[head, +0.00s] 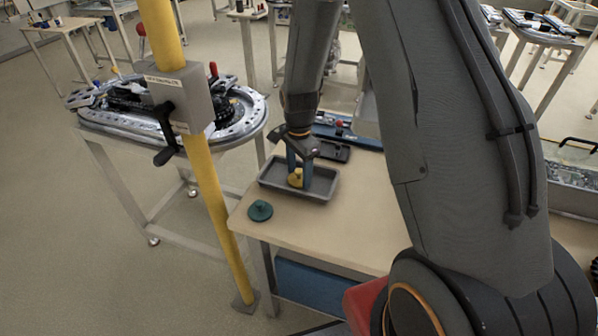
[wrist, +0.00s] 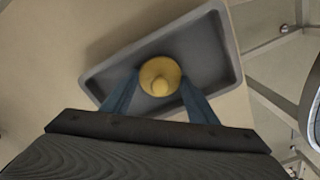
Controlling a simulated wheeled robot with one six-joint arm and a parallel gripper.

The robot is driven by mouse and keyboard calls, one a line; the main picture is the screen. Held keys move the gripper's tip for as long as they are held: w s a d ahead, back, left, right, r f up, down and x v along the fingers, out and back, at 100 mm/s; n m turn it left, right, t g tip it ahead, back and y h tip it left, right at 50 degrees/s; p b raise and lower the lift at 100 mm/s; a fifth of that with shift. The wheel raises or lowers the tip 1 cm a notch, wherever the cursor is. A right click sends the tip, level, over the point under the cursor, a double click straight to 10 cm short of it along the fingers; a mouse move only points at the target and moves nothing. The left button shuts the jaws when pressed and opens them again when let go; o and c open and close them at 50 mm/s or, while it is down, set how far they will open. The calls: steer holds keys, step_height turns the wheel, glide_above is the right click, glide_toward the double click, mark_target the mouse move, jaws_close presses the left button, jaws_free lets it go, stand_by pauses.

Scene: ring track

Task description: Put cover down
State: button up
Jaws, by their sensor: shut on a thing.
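A yellow round piece with a small knob on top, which I take to be the cover (head: 295,178), is between the blue fingers of my gripper (head: 299,170). My gripper is shut on it, over the grey tray (head: 325,196). In the wrist view the yellow cover (wrist: 160,77) sits between the fingertips (wrist: 160,84), with the tray (wrist: 215,38) behind it. I cannot tell whether the cover touches the tray floor. A dark green round piece with a knob (head: 260,211) lies on the table left of the tray.
The wooden table (head: 310,228) is bare in front of the tray. A dark case (head: 333,149) and blue items lie behind it. A yellow post (head: 190,110) with a grey box stands left of the table. A ring track (head: 235,126) stands on a separate frame beyond.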

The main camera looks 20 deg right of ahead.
mark_target(299, 171)
steer(key=o, duration=1)
steer(key=shift+f, duration=0.1)
steer(key=shift+o, duration=0.2)
step_height(299, 171, up, 12)
steer(key=b, duration=0.3)
steer(key=shift+r+b, duration=0.2)
steer(key=shift+b, duration=0.1)
steer(key=shift+f, duration=0.15)
